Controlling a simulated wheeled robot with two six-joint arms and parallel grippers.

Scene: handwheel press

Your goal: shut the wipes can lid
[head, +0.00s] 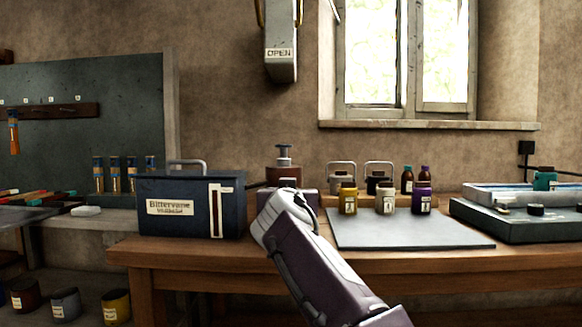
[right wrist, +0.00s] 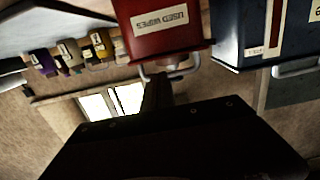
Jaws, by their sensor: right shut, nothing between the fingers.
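The red wipes can, labelled "USED WIPES" (right wrist: 165,22), shows upside down at the top of the right wrist view. A darker rim runs along its lower picture edge, and a pale loop shows just below that. I cannot tell how far its lid is open. In the head view my right arm covers most of the place where the can stands, right of the blue box. My right gripper (right wrist: 157,90) is shut and empty, its dark fingers pointing toward the can's rim. I cannot tell whether they touch. My left gripper is not in view.
A blue box (head: 190,207) stands on the wooden bench (head: 150,252) to the left. A brown pump bottle (head: 283,172) is behind my arm. Several small jars stand by the grey mat (head: 400,232) at right.

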